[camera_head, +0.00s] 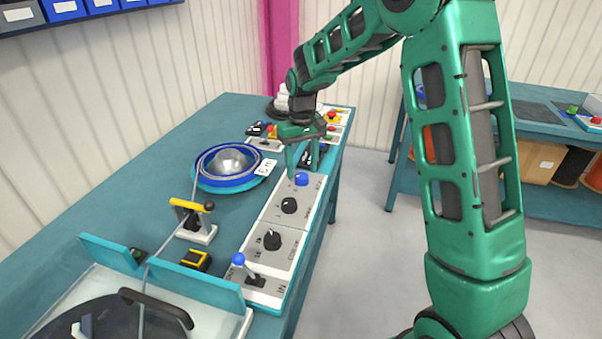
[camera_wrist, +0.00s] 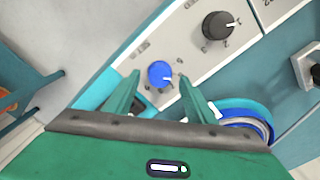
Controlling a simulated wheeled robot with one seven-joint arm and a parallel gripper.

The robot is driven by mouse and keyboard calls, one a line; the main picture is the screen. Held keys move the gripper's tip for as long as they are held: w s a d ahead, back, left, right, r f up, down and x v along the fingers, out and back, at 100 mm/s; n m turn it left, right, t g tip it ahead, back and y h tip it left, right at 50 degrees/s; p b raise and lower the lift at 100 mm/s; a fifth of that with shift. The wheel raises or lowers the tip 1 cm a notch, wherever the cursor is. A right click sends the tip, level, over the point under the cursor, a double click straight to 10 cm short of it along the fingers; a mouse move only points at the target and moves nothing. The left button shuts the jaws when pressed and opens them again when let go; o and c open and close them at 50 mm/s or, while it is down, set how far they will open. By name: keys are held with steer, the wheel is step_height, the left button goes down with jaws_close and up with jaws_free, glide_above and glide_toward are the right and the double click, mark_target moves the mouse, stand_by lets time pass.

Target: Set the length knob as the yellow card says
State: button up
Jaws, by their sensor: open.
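A panel of controls (camera_head: 262,262) runs along the table's right edge. It bears a blue knob (camera_head: 301,179), a black knob (camera_head: 289,205) and another black knob (camera_head: 272,240); their labels are too small to read, so I cannot tell which sets the length. My gripper (camera_head: 302,165) points down at the blue knob, open and empty. A black knob (camera_wrist: 217,25) lies beyond. I cannot make out a yellow card.
A blue reel (camera_head: 205,181) with a white tag (camera_head: 264,167) sits left of the panel. A yellow-topped cable guide (camera_head: 190,206) and a blue-ball lever (camera_head: 238,259) stand nearer. More controls (camera_head: 333,118) are at the far end. Another bench (camera_head: 540,205) stands at the right.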

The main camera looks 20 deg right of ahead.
mark_target(302, 175)
step_height(302, 175, up, 8)
steer(key=shift+r, duration=0.2)
stand_by(0.3)
steer(key=s+d+r+m, duration=0.2)
steer(key=s+d, duration=0.5)
steer(key=s, duration=0.2)
steer(key=s+d+r+m, duration=0.2)
steer(key=s+d, duration=0.5)
steer(key=s, duration=0.2)
steer(key=s+d+f+m, duration=0.1)
steer(key=s+d+f, duration=0.1)
steer(key=s, duration=0.9)
steer(key=s+d+f+m, duration=0.2)
steer(key=s, duration=0.9)
steer(key=shift+s+m, duration=0.3)
steer(key=shift+f, duration=0.1)
